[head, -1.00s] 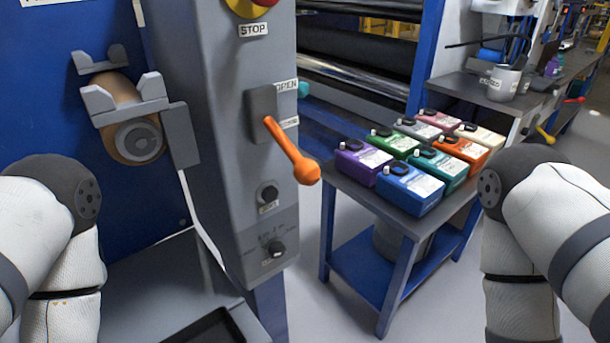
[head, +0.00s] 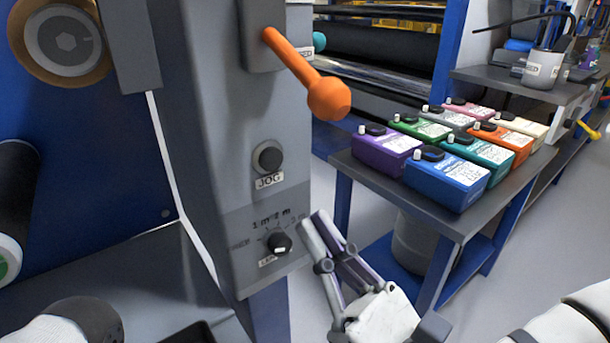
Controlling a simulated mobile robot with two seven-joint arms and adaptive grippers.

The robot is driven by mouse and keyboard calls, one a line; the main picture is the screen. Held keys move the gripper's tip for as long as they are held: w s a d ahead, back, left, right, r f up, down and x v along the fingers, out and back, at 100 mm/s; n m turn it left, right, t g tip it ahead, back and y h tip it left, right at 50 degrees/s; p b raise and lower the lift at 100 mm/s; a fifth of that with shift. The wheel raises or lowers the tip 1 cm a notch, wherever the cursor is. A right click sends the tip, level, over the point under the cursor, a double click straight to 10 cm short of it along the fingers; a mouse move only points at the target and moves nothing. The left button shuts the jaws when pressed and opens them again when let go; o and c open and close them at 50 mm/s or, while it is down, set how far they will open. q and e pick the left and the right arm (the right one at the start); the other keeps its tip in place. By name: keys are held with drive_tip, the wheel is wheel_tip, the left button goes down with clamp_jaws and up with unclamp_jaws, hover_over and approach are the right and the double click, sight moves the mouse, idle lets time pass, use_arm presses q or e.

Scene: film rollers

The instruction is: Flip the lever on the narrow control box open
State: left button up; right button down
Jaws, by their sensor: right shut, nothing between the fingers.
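The narrow grey control box (head: 215,130) stands left of centre in the head view. Its orange lever (head: 306,74) has a round knob end and points down and to the right from a dark grey mount (head: 262,40). Below it are a JOG button (head: 267,158) and a rotary dial (head: 278,243). My right gripper (head: 312,222) is shut and empty, below the lever knob and just right of the dial. It appears apart from the lever. My left gripper is not in view; only part of my left arm shows at the bottom left.
A blue-framed table (head: 450,222) at the right holds several coloured containers, with a blue one (head: 446,182) nearest. A roller end (head: 62,42) sits at the upper left. Grey floor is open at the lower right.

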sight(306, 72)
use_arm(q)
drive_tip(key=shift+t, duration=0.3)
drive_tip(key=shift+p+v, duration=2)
drive_tip(key=shift+p, duration=0.2)
use_arm(e)
drive_tip(key=w+a+r, duration=0.1)
drive_tip(key=w+r, duration=0.2)
drive_tip(key=r, duration=0.7)
drive_tip(key=shift+a+m+t+y, duration=0.2)
drive_tip(key=shift+m+t+y, duration=0.1)
drive_tip(key=shift+m, duration=0.1)
drive_tip(key=shift+w+r, duration=0.1)
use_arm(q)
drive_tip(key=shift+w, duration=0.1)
use_arm(e)
drive_tip(key=shift+r, duration=0.1)
